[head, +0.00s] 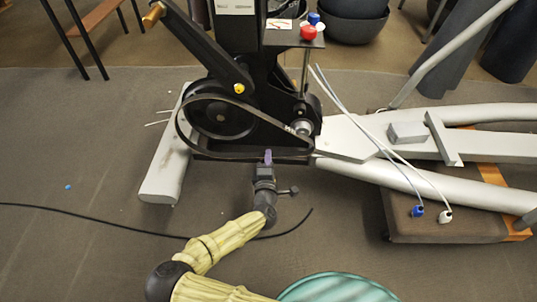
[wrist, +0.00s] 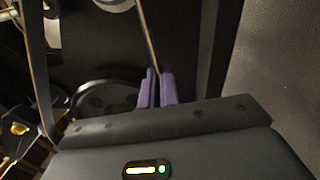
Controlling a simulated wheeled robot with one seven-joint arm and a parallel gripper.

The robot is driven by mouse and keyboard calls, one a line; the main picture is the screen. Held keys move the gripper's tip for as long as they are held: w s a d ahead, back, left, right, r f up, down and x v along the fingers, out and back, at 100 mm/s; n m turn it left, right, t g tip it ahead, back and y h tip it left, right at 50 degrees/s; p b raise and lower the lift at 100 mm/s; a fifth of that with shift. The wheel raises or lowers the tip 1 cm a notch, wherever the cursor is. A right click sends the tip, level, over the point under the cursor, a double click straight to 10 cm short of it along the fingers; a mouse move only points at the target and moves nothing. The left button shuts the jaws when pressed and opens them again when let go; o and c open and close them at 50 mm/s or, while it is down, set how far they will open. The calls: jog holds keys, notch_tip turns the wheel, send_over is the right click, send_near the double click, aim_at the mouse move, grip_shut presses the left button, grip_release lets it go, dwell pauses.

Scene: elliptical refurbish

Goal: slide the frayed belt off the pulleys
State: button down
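The frayed belt (head: 186,136) is a thin dark loop on the black drive frame. It runs around the large black pulley (head: 220,117) on the left and towards the small metal pulley (head: 300,127) on the right. Its lower run sags below the large pulley. My gripper (head: 267,158), with purple fingertips, reaches up from below to this lower run. In the wrist view, the belt's narrow edge (wrist: 148,38) runs down between the fingertips (wrist: 158,88), which are close together on it. The belt beyond the fingers is hidden by the gripper body.
A grey foot bar (head: 163,165) stands left of the frame. White rails (head: 375,175) and loose cables with blue and white plugs (head: 417,211) lie to the right. A black cable (head: 100,224) crosses the floor. A round teal object (head: 335,288) is at the front.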

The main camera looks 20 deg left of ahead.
jog(key=v, duration=0.9)
dwell(1.1)
jog(key=shift+r+p, duration=0.1)
jog(key=shift+p, duration=0.2)
